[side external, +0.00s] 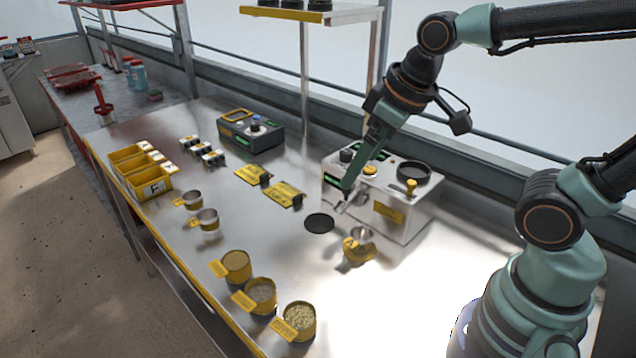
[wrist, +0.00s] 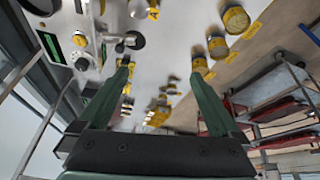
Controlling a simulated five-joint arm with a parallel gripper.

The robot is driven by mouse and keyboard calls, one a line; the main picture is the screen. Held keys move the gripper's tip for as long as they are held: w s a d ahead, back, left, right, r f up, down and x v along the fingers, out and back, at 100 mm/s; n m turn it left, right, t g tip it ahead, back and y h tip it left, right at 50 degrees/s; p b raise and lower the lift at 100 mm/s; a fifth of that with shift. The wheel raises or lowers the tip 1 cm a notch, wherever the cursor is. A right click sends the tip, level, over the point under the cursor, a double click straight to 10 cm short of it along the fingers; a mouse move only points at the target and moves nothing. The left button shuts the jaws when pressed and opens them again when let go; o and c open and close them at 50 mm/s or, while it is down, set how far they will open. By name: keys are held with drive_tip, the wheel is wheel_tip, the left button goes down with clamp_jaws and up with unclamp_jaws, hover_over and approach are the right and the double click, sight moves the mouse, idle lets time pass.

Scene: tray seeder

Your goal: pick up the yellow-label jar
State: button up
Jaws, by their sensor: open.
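Three round yellow-sided jars with yellow tags stand in a row along the bench's front edge: the left jar (side external: 237,266), the middle jar (side external: 262,296) and the right jar (side external: 300,322). Their tops show grain-like contents. I cannot tell which one the task means. The row also shows in the wrist view, with its largest jar (wrist: 236,20) at the upper right. My gripper (side external: 343,200) is open and empty, above the bench beside the white machine, well behind the jars. Its two fingers (wrist: 163,74) stand wide apart in the wrist view, with no jar between them.
The white machine (side external: 390,205) stands close to my gripper. A yellow-based metal cup (side external: 358,247) and a black disc (side external: 319,223) lie before it. Two small cups (side external: 208,220), yellow bins (side external: 150,184) and a grey control box (side external: 250,132) stand leftward. Bench between disc and jars is clear.

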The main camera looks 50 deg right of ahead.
drive_tip(key=a+f+n+g, duration=0.3)
drive_tip(key=a+f+n, duration=0.2)
drive_tip(key=a+n, duration=0.3)
drive_tip(key=n+g, duration=0.2)
drive_tip(key=n, duration=0.3)
hover_over(301, 317)
drive_tip(key=s+a, duration=0.2)
wheel_tip(301, 317, down, 5)
wheel_tip(301, 317, down, 6)
drive_tip(key=shift+s+f, duration=0.1)
drive_tip(key=shift+f, duration=0.05)
drive_tip(key=shift+w+d+f, duration=0.15)
drive_tip(key=shift+f, duration=1.05)
drive_tip(key=shift+w+d+f, duration=0.1)
drive_tip(key=shift+d+f, duration=0.05)
drive_tip(key=shift+f, duration=1.75)
drive_tip(key=c, duration=1.5)
drive_tip(key=shift+c, duration=0.2)
drive_tip(key=shift+r, duration=0.15)
